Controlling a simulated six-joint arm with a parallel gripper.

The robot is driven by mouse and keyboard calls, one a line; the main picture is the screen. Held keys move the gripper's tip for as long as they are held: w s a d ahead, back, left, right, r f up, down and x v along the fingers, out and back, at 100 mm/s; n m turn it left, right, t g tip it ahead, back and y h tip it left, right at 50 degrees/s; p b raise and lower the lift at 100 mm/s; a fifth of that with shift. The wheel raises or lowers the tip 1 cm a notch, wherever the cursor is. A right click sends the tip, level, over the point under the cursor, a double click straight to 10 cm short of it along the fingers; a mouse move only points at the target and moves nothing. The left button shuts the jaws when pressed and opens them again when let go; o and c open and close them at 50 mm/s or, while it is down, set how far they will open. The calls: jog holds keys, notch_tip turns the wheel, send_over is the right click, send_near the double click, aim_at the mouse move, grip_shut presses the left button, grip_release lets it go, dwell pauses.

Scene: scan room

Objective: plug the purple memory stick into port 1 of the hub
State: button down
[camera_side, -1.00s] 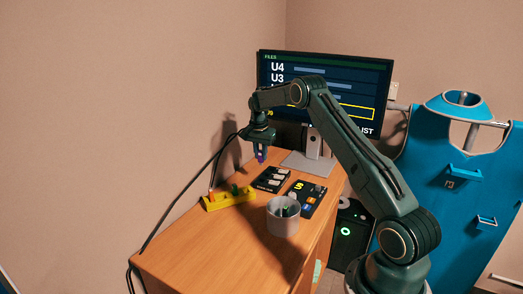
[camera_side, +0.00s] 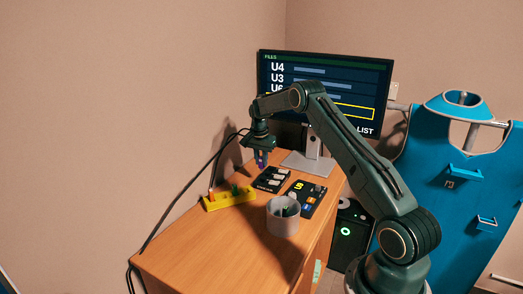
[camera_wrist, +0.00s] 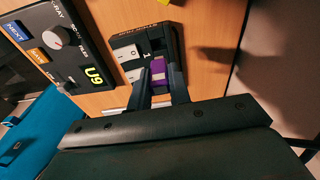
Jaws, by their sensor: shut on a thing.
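The purple memory stick (camera_wrist: 158,72) is held between the two jaws of my gripper (camera_wrist: 160,84) in the wrist view. My gripper (camera_side: 261,158) is shut on it and points down, with the stick's purple (camera_side: 261,160) showing at the jaws. The black hub (camera_side: 272,180) lies on the desk just to the right of the stick. The stick overlaps the hub beside the 1 mark. Its tip is hidden, and I cannot tell whether it touches the port.
A black control panel (camera_side: 309,197) with a knob and a U9 display lies beside the hub. A grey cup (camera_side: 283,217) stands in front. A yellow rack (camera_side: 229,200) with orange and green sticks is at left. The monitor (camera_side: 345,90) stands behind; the front desk is clear.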

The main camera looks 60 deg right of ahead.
aim_at(261, 171)
jog(key=shift+f, duration=2.5)
jog(key=shift+f, duration=0.55)
jog(key=c, duration=1.1)
grip_release()
jog(key=shift+o, duration=0.2)
jog(key=shift+r, duration=0.2)
jog(key=shift+r, duration=3.3)
